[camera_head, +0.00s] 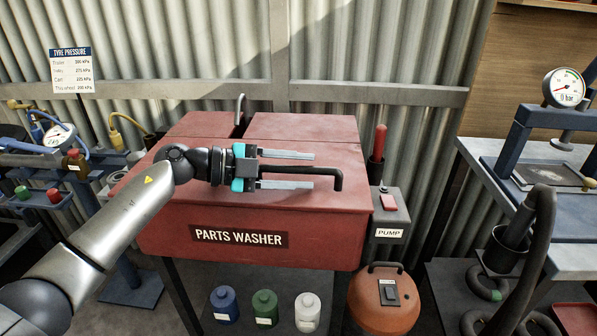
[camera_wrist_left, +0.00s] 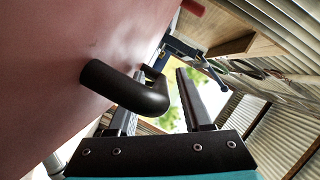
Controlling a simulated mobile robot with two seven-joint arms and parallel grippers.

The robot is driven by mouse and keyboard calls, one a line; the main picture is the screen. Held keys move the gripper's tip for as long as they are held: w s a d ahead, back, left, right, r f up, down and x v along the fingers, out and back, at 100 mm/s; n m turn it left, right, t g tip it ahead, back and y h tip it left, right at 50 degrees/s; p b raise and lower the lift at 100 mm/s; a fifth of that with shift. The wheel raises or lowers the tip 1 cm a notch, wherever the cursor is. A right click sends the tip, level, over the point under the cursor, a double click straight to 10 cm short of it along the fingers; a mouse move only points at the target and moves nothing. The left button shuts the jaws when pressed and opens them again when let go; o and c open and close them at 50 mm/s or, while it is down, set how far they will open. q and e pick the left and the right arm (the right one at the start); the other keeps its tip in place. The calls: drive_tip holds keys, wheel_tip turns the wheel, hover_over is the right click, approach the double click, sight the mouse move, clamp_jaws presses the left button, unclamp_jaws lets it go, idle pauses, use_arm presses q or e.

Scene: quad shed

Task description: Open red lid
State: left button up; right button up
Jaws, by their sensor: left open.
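The red lid (camera_head: 300,130) is shut on top of the red parts washer (camera_head: 330,235). It bears a dark bar handle (camera_head: 335,180) near its front right part. My left gripper (camera_head: 313,170) is open above the lid, its two fingers pointing right, one on each side of the handle in the head view. In the left wrist view the handle (camera_wrist_left: 125,90) rises from the lid (camera_wrist_left: 50,60) and reaches toward the space between the fingers (camera_wrist_left: 158,110). I cannot tell whether the fingers touch it. My right gripper is in neither view.
A grey pump box (camera_head: 390,210) with a red switch stands right of the washer. An orange canister (camera_head: 384,295) and several bottles (camera_head: 265,307) stand below. A press bench (camera_head: 570,200) is at the right. A corrugated wall (camera_head: 360,50) is behind.

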use_arm(q)
drive_tip(key=shift+c, duration=0.2)
clamp_jaws()
idle(1.3)
